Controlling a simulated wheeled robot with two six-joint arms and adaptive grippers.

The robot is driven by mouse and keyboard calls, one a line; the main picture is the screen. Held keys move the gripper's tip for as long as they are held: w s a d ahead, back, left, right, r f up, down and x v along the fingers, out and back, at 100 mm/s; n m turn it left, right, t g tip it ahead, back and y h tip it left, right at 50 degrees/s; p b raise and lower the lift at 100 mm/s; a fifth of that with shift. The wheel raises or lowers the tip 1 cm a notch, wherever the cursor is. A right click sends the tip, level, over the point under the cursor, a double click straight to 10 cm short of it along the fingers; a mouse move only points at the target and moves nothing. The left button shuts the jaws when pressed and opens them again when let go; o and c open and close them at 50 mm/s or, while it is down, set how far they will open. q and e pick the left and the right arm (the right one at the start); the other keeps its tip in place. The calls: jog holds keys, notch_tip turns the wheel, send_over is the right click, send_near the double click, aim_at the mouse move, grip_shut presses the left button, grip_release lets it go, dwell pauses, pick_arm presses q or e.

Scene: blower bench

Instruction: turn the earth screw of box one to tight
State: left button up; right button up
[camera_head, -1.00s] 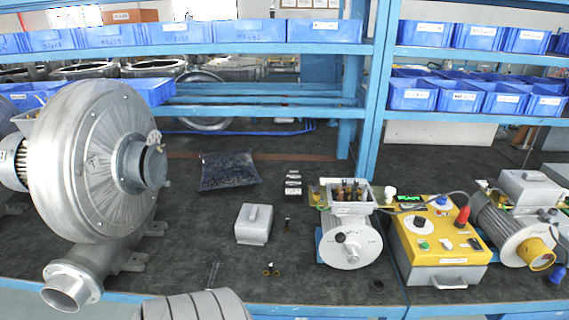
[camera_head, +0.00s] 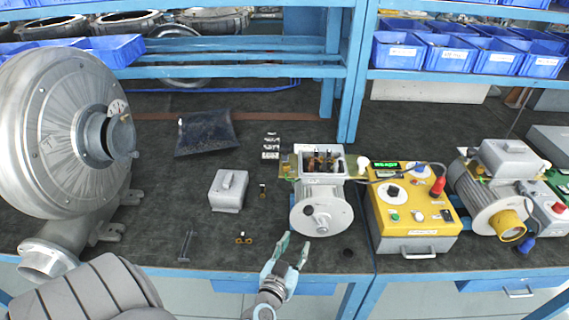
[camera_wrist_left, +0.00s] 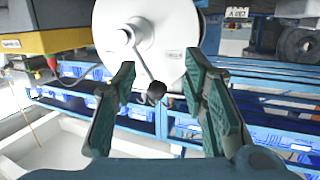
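An open grey terminal box (camera_head: 350,172) with several dark and copper-coloured terminals inside sits on top of a motor (camera_head: 321,213) in the middle of the bench. Its earth screw is too small to make out. The motor's pale round end has a crank with a dark knob. My left gripper (camera_head: 284,252) is open and empty, in front of and below that round end. In the left wrist view, its spread fingers (camera_wrist_left: 158,100) frame the dark knob (camera_wrist_left: 156,91) of the white disc (camera_wrist_left: 155,40), with no visible grip on it. My right gripper is out of view.
A yellow tester (camera_head: 413,217) stands right of the motor, with a second motor (camera_head: 485,205) beyond. A large blower (camera_head: 55,130) fills the left. A grey cover (camera_head: 229,190), small brass parts (camera_head: 243,238) and a dark bag (camera_head: 208,133) lie on the bench. Blue shelving stands behind.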

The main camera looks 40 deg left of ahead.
aim_at(286, 168)
pick_arm(q)
jog(key=a+r+n+y, duration=0.3)
jog(key=a+r+y, duration=0.25)
jog(key=r, duration=0.75)
jog(key=shift+h, duration=0.25)
jog(key=x, duration=0.4)
jog(key=f+b+x, duration=0.1)
jog(key=x, duration=0.4)
jog(key=b+x, duration=0.1)
jog(key=x, duration=0.3)
jog(key=shift+w+f, duration=0.15)
jog(key=shift+w, duration=0.25)
jog(key=shift+w+a, duration=0.25)
jog(key=shift+w, duration=0.05)
grip_shut()
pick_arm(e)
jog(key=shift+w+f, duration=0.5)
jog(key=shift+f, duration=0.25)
